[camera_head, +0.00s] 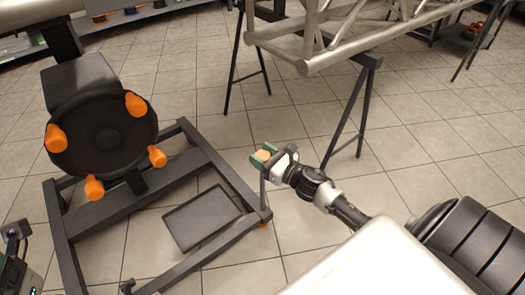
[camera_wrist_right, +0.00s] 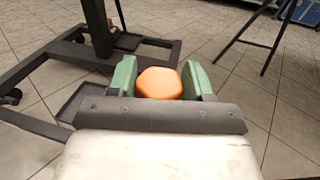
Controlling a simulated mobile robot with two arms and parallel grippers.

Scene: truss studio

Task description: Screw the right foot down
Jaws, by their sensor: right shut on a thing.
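The dark stand (camera_head: 208,158) has a rectangular base on the floor. A thin upright rod (camera_head: 263,197) rises at its right front corner, with a bit of orange under the corner. An orange knob (camera_head: 262,155) tops the rod, seemingly the right foot's. My right gripper (camera_head: 265,155) is shut on this knob, its green fingers on either side. The right wrist view shows the knob (camera_wrist_right: 160,83) between the fingers (camera_wrist_right: 160,80); the rod below it is hidden there.
A round black head (camera_head: 100,135) with several orange knobs sits on the stand. A dark flat tray (camera_head: 202,217) lies inside the base. A silver truss (camera_head: 345,40) rests on black trestles (camera_head: 355,100) behind.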

